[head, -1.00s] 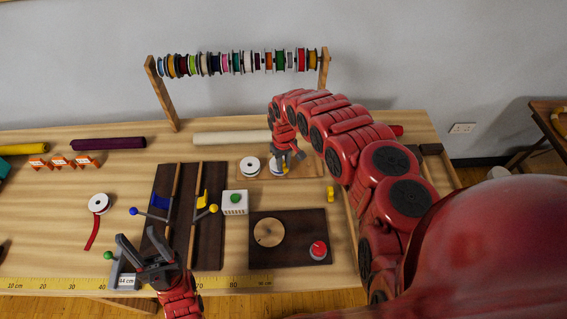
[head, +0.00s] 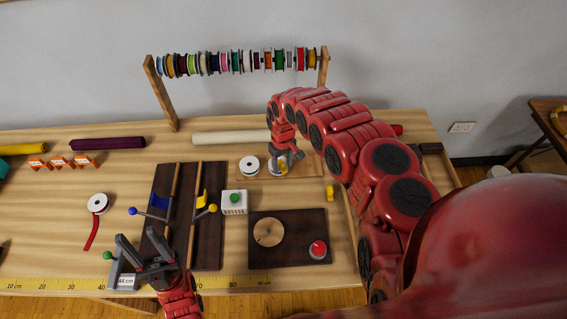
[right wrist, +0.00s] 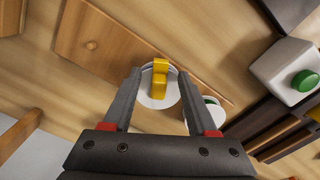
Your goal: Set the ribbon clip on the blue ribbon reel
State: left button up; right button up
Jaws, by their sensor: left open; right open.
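My right gripper (head: 284,163) is in the head view, over the right-hand of two white-flanged reels on a small wooden board (head: 307,168). In the right wrist view its fingers (right wrist: 158,92) are open, apart from the yellow ribbon clip (right wrist: 160,75) between them. The clip sits on the round white face of that reel (right wrist: 153,101). The reel's ribbon colour is hard to make out. The second reel (head: 249,165) stands to its left. My left gripper (head: 148,252) is open and empty near the table's front edge.
Another yellow clip-like piece (head: 330,193) lies right of the board. A white box with a green button (head: 234,202) and a dark board with a red button (head: 289,238) stand in front. A loose reel with red ribbon (head: 98,204) lies left. A rack of reels (head: 236,62) stands behind.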

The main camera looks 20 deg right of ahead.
jog(key=r, duration=0.4)
jog(key=r+b, duration=0.1)
jog(key=r, duration=0.4)
jog(key=shift+w+d+r, duration=0.15)
jog(key=shift+d+r, duration=0.05)
jog(key=shift+r, duration=0.1)
notch_tip(320, 180, up, 8)
jog(key=p, duration=0.7)
jog(key=shift+f+p, duration=0.15)
jog(key=shift+p, duration=0.2)
jog(key=shift+f, duration=0.1)
